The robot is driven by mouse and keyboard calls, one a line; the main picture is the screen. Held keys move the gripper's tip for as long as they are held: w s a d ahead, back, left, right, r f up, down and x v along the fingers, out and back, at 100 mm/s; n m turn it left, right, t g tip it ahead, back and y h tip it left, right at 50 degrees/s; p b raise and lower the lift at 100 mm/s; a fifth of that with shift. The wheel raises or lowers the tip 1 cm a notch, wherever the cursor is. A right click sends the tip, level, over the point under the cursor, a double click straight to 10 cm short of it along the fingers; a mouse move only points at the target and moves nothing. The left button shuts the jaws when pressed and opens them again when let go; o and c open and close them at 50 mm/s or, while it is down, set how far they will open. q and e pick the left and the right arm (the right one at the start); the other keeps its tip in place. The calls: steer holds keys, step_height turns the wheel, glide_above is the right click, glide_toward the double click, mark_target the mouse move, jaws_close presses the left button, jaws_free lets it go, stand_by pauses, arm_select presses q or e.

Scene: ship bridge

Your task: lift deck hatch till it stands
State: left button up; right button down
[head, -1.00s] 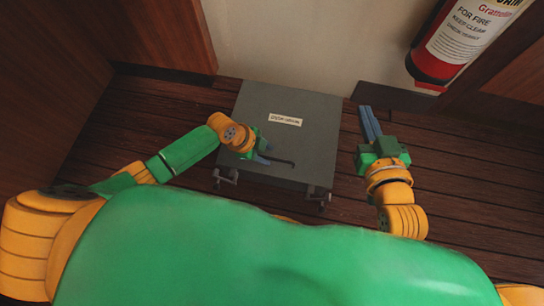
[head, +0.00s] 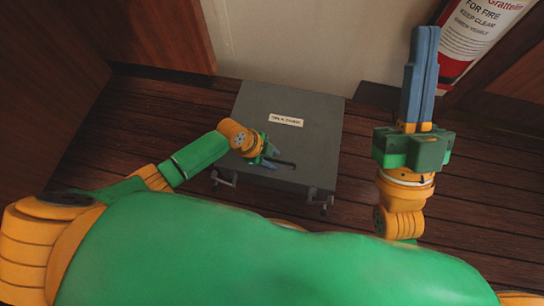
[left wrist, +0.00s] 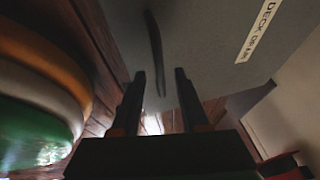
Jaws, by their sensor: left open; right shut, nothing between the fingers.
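The deck hatch (head: 300,108) is a grey square panel with a small white label (head: 286,119). It lies in the middle of the head view, with metal brackets at its near edge. A dark bar handle (head: 283,163) is near that edge. My left gripper (head: 272,156) is open over the near part of the hatch, close to the handle. In the left wrist view the handle (left wrist: 155,50) shows beyond the two spread fingers (left wrist: 160,90); I cannot tell whether they touch it. My right gripper (head: 424,50) is shut and empty, raised to the right of the hatch.
Dark wooden planks (head: 100,130) surround the hatch. A pale wall (head: 300,45) stands behind it, with wooden panels (head: 165,30) at the left. A red fire extinguisher (head: 452,72) is at the upper right, partly behind my right gripper.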

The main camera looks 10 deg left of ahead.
arm_select(q)
jaws_close()
stand_by(1.4)
